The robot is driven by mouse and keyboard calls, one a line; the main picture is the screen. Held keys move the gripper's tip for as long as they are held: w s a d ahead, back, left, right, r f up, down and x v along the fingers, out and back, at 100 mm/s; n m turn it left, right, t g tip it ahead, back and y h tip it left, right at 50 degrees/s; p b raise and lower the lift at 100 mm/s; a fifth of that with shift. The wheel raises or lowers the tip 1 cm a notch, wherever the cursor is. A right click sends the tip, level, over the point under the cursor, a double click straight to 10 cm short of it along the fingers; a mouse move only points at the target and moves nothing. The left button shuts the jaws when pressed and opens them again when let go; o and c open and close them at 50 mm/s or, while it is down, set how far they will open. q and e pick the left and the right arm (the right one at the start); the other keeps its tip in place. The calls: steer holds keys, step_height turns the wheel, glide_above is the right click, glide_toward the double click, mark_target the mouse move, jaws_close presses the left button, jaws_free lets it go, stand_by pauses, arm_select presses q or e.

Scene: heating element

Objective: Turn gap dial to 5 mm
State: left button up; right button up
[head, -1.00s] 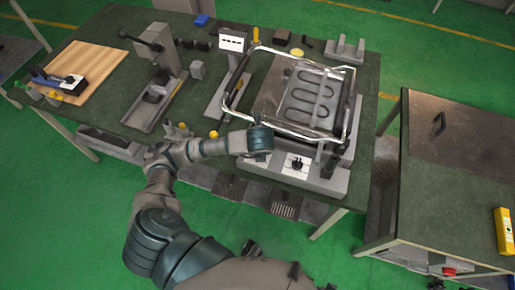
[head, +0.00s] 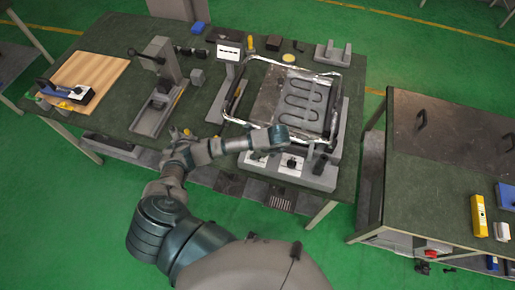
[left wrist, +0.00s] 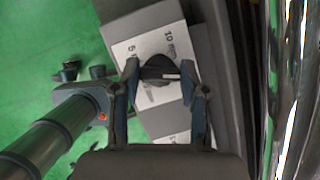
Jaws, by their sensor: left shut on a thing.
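The gap dial (left wrist: 158,70) is a dark round knob on a white label plate (left wrist: 150,43) marked 5 and 10, in the left wrist view. A pale mark on the knob lies toward the right finger; its exact reading is unclear. My left gripper (left wrist: 161,78) has one finger on each side of the knob and is shut on it. In the head view, my left arm reaches over the front of the heating fixture (head: 265,172), and the gripper there is small and hard to make out. My right gripper is not in view.
A chrome frame (head: 300,67) surrounds the heating coil (head: 305,100) just behind the front panel; its bright tube runs along the right of the wrist view. Another dial (head: 291,163) sits on the front panel. A second bench (head: 440,180) stands right, across a gap.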

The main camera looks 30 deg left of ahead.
arm_select(q)
steer(key=n+p, duration=0.1)
steer(key=n+g+p, duration=0.1)
steer(key=shift+w+r+n, duration=0.15)
steer(key=shift+r+n, duration=0.15)
steer(key=shift+n, duration=0.1)
steer(key=shift+w+f+n+g+p, duration=0.15)
steer(key=shift+n+g+p, duration=0.45)
steer(key=shift+n+p, duration=0.65)
steer(key=shift+n, duration=0.35)
steer(key=o, duration=1.1)
steer(key=shift+f, duration=0.1)
steer(key=shift+o, duration=0.2)
steer(key=shift+b, duration=0.3)
